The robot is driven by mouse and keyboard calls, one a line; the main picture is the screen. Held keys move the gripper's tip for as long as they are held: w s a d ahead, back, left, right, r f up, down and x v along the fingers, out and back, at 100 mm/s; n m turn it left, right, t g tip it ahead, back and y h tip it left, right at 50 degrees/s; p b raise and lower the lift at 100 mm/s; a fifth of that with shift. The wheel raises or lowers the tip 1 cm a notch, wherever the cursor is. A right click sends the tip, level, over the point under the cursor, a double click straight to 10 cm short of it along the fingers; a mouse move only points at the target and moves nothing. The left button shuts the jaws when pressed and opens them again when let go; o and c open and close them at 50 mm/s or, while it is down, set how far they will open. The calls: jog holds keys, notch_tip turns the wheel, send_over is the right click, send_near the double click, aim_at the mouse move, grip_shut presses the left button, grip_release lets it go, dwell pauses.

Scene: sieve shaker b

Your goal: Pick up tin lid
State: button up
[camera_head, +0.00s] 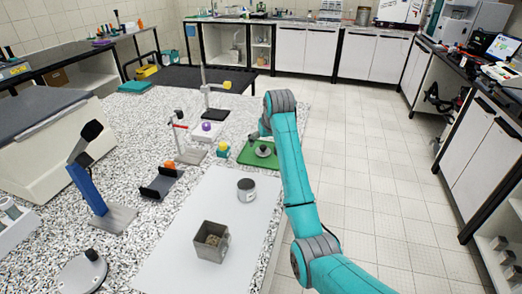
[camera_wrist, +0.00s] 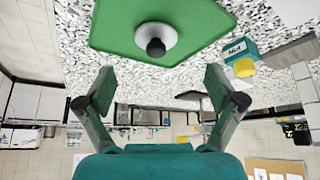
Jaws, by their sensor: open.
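A round grey lid with a black knob (camera_head: 263,151) lies on a green mat (camera_head: 246,158) on the speckled bench, just left of my arm. In the wrist view the lid (camera_wrist: 172,55) shows at the top middle, knob facing the camera, on the green mat (camera_wrist: 115,32). My gripper (camera_wrist: 160,85) is open and empty, its two fingers on either side below the knob in the picture, apart from the lid. In the head view my gripper is mostly hidden behind my arm. A grey tin (camera_head: 246,190) stands on the white sheet.
A square metal box with grainy contents (camera_head: 211,241) stands on the white sheet (camera_head: 180,262). A small teal box with a yellow top (camera_head: 223,150) sits beside the mat; it also shows in the wrist view (camera_wrist: 240,52). Stands (camera_head: 187,153) rise left of it. Another knobbed disc (camera_head: 82,275) lies front left.

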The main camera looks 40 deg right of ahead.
aim_at(263, 146)
jog(key=shift+d+x, duration=0.15)
jog(key=shift+x, duration=1.7)
jog(key=shift+d+x, duration=0.2)
jog(key=shift+x, duration=1.7)
jog(key=shift+w+r, duration=0.1)
jog(key=shift+r, duration=0.05)
jog(key=c, duration=0.9)
